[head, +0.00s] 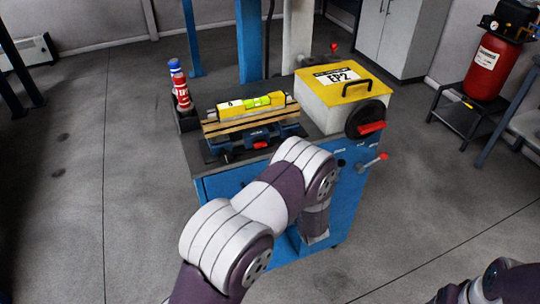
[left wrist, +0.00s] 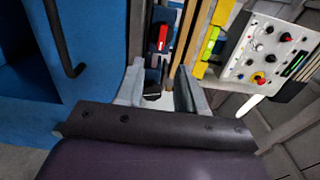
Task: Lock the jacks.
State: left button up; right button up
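Red-knobbed levers show in the head view: one (head: 382,156) sticks out from the right side of the blue cabinet, another (head: 334,47) stands behind the yellow-topped box. A red grip (head: 371,127) sits on a black wheel by that box. I cannot tell which of these belong to jacks. My left arm reaches over the cabinet front, hiding part of it; its gripper is hidden in the head view. In the left wrist view my left gripper (left wrist: 160,72) is open and empty, pointing toward the blue vise's red part (left wrist: 162,38). Only part of my right arm shows, bottom right.
A yellow level (head: 250,105) lies on the wood-topped blue vise (head: 252,138). Red bottles (head: 181,90) stand left of it. The box marked EP2 (head: 340,95) is at right. A black handle (left wrist: 62,40) juts from a blue panel. A red tank (head: 487,68) stands far right.

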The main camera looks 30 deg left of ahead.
pick_arm(q)
jog(key=v, duration=0.4)
jog(key=shift+s+d, duration=0.2)
